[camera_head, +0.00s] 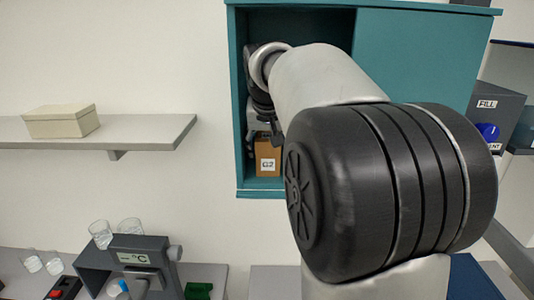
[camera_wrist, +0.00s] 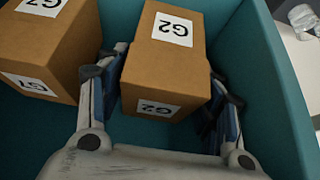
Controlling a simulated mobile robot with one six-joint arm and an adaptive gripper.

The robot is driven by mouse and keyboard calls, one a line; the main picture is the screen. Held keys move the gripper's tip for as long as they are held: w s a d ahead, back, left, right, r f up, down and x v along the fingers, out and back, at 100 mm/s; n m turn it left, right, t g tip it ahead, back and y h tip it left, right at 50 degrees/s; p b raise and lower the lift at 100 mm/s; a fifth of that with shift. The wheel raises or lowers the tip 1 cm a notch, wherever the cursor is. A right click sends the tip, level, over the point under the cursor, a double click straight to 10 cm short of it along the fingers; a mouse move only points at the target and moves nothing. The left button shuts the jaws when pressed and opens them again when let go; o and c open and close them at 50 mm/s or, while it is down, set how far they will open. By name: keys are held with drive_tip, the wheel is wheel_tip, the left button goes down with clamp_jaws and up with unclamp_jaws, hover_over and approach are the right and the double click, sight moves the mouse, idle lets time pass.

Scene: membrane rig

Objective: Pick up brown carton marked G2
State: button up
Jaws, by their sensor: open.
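The brown carton marked G2 (camera_wrist: 168,68) stands inside a teal cabinet, with white G2 labels on two faces. In the head view its labelled front (camera_head: 267,158) shows at the bottom of the cabinet opening. My gripper (camera_wrist: 164,98) is open in the wrist view, with one finger on each side of the carton. The left finger lies in the gap between this carton and its neighbour. Whether the pads touch the carton I cannot tell. In the head view my arm hides most of the gripper.
A brown carton marked G7 (camera_wrist: 50,48) stands close to the left in the wrist view. The teal cabinet wall (camera_wrist: 262,85) is close on the right. In the head view a sliding teal panel (camera_head: 425,55) covers the cabinet's right part. A shelf (camera_head: 150,130) holds a beige box (camera_head: 62,122).

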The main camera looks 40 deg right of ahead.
drive_tip(key=shift+c, duration=0.4)
drive_tip(key=c, duration=0.8)
